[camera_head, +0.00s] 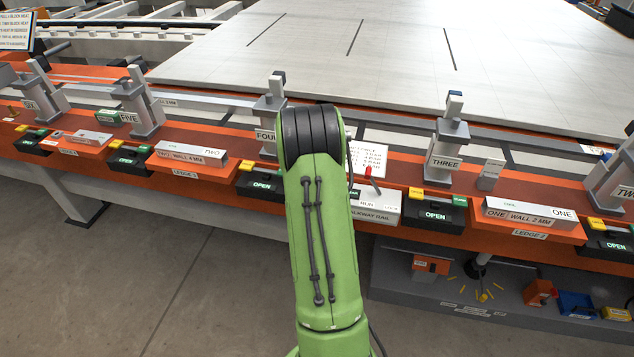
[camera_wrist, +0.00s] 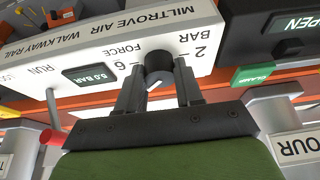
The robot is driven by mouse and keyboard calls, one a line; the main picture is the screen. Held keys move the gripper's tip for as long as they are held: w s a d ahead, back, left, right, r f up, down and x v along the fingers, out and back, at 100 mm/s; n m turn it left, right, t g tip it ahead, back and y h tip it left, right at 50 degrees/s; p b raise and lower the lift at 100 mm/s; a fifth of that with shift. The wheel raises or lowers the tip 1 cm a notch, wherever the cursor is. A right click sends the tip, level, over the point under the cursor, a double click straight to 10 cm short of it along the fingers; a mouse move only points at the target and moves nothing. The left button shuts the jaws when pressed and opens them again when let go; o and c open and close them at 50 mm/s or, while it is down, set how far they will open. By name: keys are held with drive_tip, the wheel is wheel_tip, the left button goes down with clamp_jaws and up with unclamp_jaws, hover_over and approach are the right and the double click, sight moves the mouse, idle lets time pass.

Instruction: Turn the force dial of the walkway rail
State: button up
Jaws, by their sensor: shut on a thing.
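The walkway rail's air unit is a white box (camera_head: 384,208) on the orange rail, partly hidden behind my arm in the head view. In the wrist view its front panel (camera_wrist: 100,50) appears upside down, lettered "MILTROVE AIR WALKWAY RAIL", with a small display (camera_wrist: 90,76) reading 5.0 BAR. The force dial (camera_wrist: 157,61) is a dark round knob with a pale mark, between the printed 6 and 2. My gripper (camera_wrist: 160,74) is shut on the dial, one finger on each side. My arm hides the gripper in the head view.
A red-tipped lever (camera_head: 368,171) stands on the unit, and a red knob (camera_wrist: 52,137) shows in the wrist view. Post FOUR (camera_head: 268,118) and post THREE (camera_head: 446,150) flank the unit. Black clamp boxes marked OPEN (camera_head: 437,214) sit along the rail. A large pale panel (camera_head: 400,60) lies behind.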

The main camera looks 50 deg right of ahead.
drive_tip(key=o, duration=1)
drive_tip(key=shift+o, duration=0.2)
drive_tip(key=p+v, duration=0.3)
drive_tip(key=v, duration=1.2)
drive_tip(key=shift+a+r+p, duration=0.25)
drive_tip(key=shift+r+p, duration=0.05)
drive_tip(key=shift+p, duration=0.1)
